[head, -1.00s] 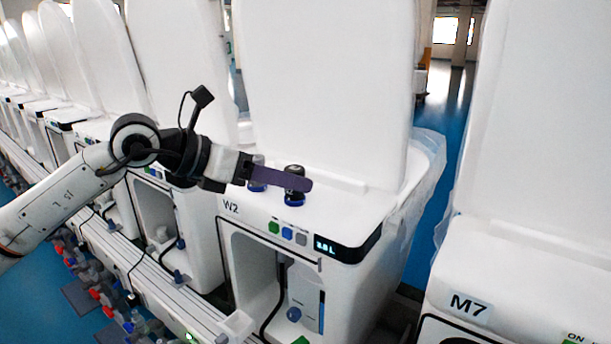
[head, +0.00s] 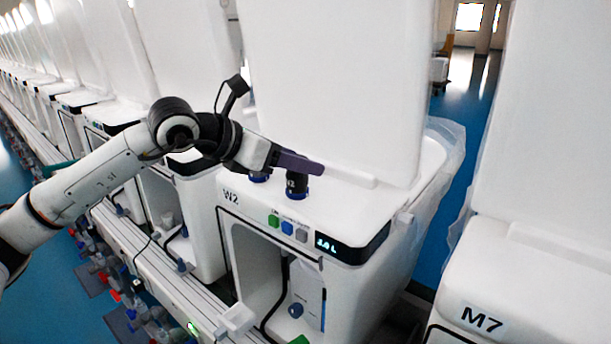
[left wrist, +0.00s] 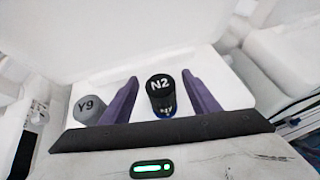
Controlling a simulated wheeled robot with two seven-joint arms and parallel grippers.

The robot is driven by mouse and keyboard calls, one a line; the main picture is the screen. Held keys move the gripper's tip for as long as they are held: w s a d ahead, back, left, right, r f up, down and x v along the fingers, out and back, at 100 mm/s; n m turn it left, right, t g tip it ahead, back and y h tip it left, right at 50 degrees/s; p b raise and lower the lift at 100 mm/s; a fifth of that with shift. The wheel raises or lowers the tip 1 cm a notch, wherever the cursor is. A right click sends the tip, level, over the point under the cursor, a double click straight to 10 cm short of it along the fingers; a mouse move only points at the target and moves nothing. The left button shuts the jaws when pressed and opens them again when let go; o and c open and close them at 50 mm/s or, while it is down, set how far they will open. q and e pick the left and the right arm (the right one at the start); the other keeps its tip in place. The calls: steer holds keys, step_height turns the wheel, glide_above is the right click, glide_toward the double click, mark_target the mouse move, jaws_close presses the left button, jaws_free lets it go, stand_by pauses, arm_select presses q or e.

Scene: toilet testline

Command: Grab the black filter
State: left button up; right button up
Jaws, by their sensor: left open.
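The black filter (left wrist: 160,92), a short cylinder marked "N2" with a blue base, stands upright on the white top of the toilet unit marked W2. In the head view the black filter (head: 297,186) is partly covered from above by my left gripper (head: 300,163). In the left wrist view the purple fingers of my left gripper (left wrist: 160,100) are spread, with the filter between them, nearer the right finger. I cannot tell whether a finger touches it. A grey cylinder (left wrist: 89,107) marked "Y9" stands left of the left finger. My right gripper is not in view.
The raised white lid (head: 335,90) of W2 stands close behind the filter. Green, blue and grey buttons (head: 288,227) and a lit display (head: 338,246) sit in front. Another unit, M7 (head: 520,290), stands at the right. More units line the left.

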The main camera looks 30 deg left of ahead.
arm_select(q)
steer(key=shift+w+d+f, duration=0.1)
steer(key=shift+w, duration=0.2)
steer(key=shift+s, duration=0.15)
steer(key=shift+c, duration=0.5)
steer(key=c, duration=1.1)
